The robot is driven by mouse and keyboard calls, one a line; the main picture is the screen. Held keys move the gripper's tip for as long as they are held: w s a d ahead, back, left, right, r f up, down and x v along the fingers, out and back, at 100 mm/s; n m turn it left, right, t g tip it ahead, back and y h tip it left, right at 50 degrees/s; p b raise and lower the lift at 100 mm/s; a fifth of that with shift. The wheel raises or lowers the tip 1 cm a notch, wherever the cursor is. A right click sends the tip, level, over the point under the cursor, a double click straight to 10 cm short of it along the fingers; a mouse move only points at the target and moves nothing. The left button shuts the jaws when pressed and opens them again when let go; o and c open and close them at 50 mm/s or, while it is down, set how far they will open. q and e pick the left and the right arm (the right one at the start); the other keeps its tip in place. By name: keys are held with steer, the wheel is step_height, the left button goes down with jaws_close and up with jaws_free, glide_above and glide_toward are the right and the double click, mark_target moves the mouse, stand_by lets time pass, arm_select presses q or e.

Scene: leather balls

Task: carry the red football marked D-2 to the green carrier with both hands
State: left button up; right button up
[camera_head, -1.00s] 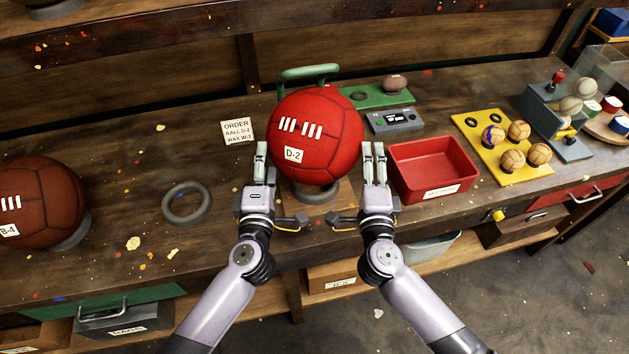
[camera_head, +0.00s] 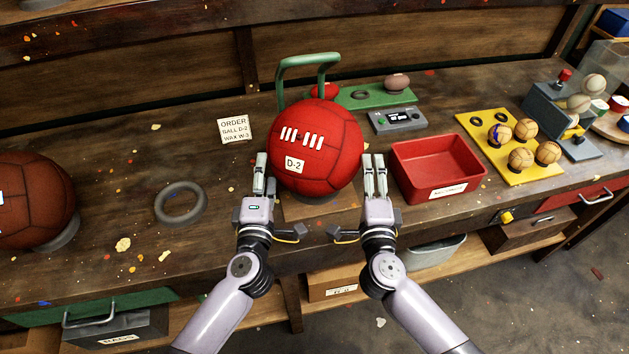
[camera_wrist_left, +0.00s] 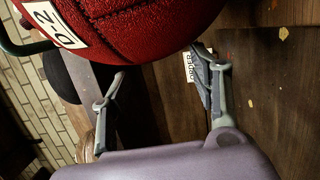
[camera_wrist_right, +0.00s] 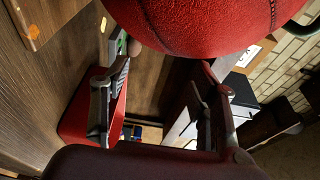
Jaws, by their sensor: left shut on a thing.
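The red football marked D-2 (camera_head: 320,135) is at the middle of the bench, above a dark ring (camera_head: 313,199) and wooden block (camera_head: 340,202); I cannot tell if it touches them. My left gripper (camera_head: 265,172) is at its left side, shut on it. My right gripper (camera_head: 374,175) is at its right side, fingers apart, ball beyond the tips in the right wrist view (camera_wrist_right: 165,65). I cannot tell if the right fingers touch it. A green handle (camera_head: 307,60), apparently the carrier's, rises behind the ball; its base is hidden.
A red tray (camera_head: 470,178) stands close right of my right gripper. A grey ring (camera_head: 180,203), order card (camera_head: 233,130) and brown B-4 ball (camera_head: 32,198) are left. Behind right are a green board (camera_head: 385,96) and grey device (camera_head: 397,120). A small red object (camera_head: 325,91) shows behind the football.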

arm_select(q)
steer(key=shift+o, duration=1.1)
steer(key=shift+a+r, duration=0.2)
steer(key=shift+a, duration=0.15)
steer(key=o, duration=0.3)
steer(key=shift+a+f, duration=0.1)
steer(key=shift+a, duration=0.25)
arm_select(e)
steer(key=shift+s+d, duration=0.1)
steer(key=shift+d, duration=0.6)
arm_select(q)
steer(key=shift+o, duration=0.2)
arm_select(e)
steer(key=o, duration=0.5)
steer(key=shift+r, duration=0.1)
arm_select(q)
steer(key=shift+s, duration=0.1)
steer(key=s, duration=1.2)
arm_select(e)
steer(key=s, duration=1.2)
steer(key=shift+d, duration=0.1)
arm_select(q)
steer(key=shift+f, duration=0.1)
